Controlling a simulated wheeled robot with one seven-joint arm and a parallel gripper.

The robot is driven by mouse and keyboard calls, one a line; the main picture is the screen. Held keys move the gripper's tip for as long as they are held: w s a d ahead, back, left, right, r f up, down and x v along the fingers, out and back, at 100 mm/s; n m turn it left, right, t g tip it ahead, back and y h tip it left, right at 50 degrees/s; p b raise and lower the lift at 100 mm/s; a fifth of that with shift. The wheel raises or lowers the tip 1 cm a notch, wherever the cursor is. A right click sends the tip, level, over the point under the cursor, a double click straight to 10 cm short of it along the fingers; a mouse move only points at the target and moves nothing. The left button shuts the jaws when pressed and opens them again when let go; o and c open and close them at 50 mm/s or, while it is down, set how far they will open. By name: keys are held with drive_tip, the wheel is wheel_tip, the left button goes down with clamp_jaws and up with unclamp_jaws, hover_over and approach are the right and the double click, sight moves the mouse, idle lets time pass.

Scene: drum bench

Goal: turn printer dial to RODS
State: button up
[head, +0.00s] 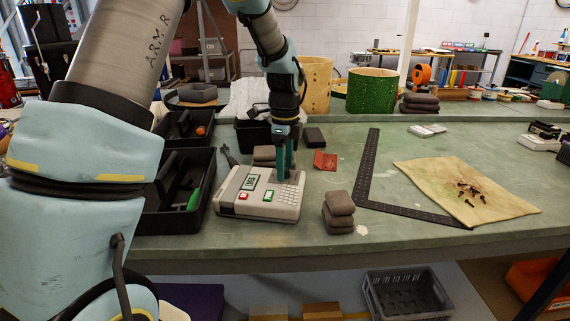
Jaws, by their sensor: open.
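The printer (233,197), a pale grey box with a small display, a red button, a green button and a keypad, sits on the green bench in front of my arm. My gripper (286,175) points down over the back right part of the printer. Its two teal fingers are apart, with their tips at or just above the printer's top. I cannot tell whether they touch it. I cannot make out the dial or its setting; the fingers may hide it.
Black trays (178,217) stand left of the printer, one holding a green-handled tool. Stacked grey-brown pads (339,211) lie to its right. A dark metal square (366,175) and a tan cloth (425,172) with small dark parts lie further right. A red card (325,160) lies behind.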

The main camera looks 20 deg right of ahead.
clamp_jaws()
idle(0.5)
